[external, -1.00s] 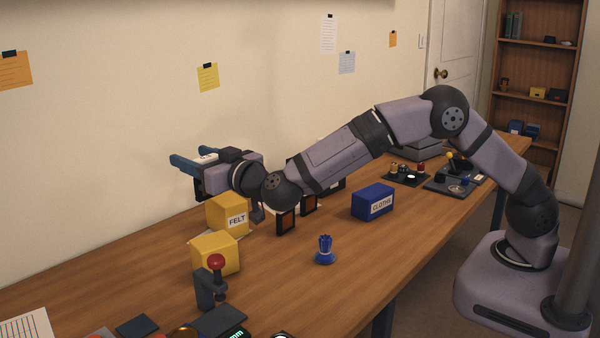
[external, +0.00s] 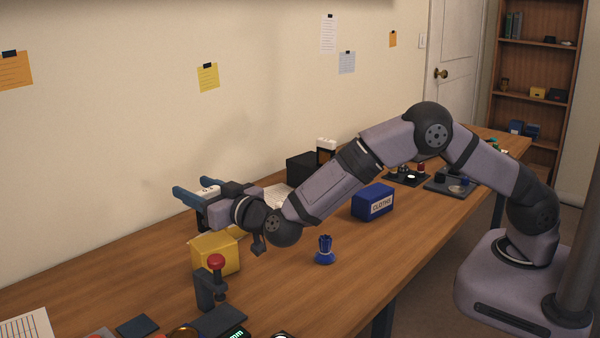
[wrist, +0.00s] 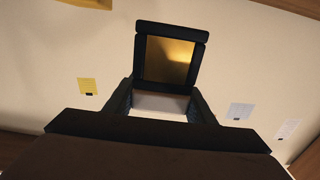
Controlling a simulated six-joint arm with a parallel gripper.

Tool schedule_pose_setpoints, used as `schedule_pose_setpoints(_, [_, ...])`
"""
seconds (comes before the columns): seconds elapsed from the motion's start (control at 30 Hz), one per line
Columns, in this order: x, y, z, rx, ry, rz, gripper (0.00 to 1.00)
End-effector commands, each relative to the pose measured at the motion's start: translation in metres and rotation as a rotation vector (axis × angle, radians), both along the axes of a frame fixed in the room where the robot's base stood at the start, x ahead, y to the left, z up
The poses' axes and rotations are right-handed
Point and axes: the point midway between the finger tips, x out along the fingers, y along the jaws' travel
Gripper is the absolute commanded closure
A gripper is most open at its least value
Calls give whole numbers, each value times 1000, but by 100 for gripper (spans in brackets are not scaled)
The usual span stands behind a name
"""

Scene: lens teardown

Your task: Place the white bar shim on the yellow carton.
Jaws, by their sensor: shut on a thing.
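My gripper (external: 197,193) is shut on a white bar (external: 208,191), which I take as the white bar shim. In the wrist view the white bar (wrist: 160,105) lies between the fingers, and a black-framed amber pane (wrist: 168,58) shows beyond it. I cannot tell whether they are one piece. A yellow carton (external: 212,254) stands on the table below the gripper. A second yellow carton, labelled FELT in the earlier frame, is almost wholly hidden behind the gripper and front carton. A yellow edge (wrist: 92,2) shows at the wrist view's top.
A red-knobbed clamp-like post (external: 212,280) stands close in front of the yellow carton. A blue piece (external: 325,249) and the blue CLOTHS box (external: 372,202) stand to the right. A black box (external: 303,168) is behind my arm. The table's front middle is clear.

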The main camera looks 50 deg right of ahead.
Motion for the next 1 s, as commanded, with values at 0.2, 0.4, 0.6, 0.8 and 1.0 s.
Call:
schedule_pose_setpoints(0.2, [0,0,-26,-3,2,0,73])
schedule_pose_setpoints(0.4, [0,0,-31,0,0,0,73])
schedule_pose_setpoints(0.6, [0,0,-33,-1,0,0,73])
schedule_pose_setpoints(0.8, [0,0,-34,-1,1,0,32])
schedule_pose_setpoints(1.0, [0,0,-34,-1,1,0,32])
